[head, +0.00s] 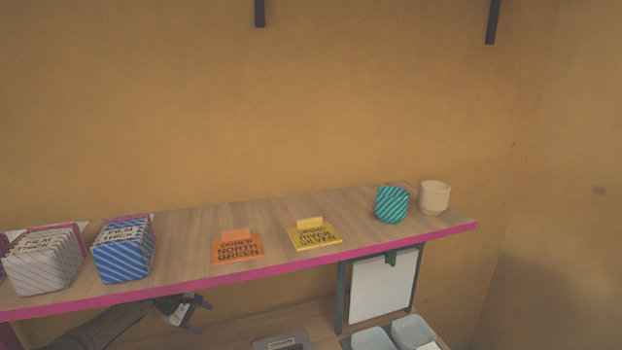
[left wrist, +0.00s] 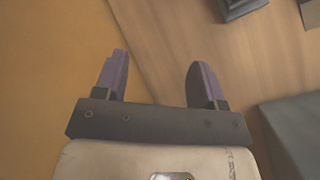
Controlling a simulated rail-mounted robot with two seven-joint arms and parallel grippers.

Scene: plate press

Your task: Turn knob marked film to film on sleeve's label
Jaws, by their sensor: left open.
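Neither the knob marked film nor a knob scale can be made out in these views. Sleeves stand in a white striped box (head: 48,272) and a blue striped box (head: 125,262) at the left of the shelf. Their labels begin with "FILM" and "THICK"; the rest is too small to read. My left gripper (head: 187,312) is below the shelf's front edge, apart from both boxes. In the left wrist view its two purple fingers (left wrist: 158,80) are spread, with nothing between them. My right gripper is not in view.
The pink-edged shelf (head: 180,240) holds an orange card (head: 237,252), a yellow card (head: 315,237), a teal striped cup (head: 391,206) and a cream cup (head: 434,197). Below are a hanging white board (head: 381,287), grey trays (head: 412,332) and a grey item (head: 283,341) on a wooden surface.

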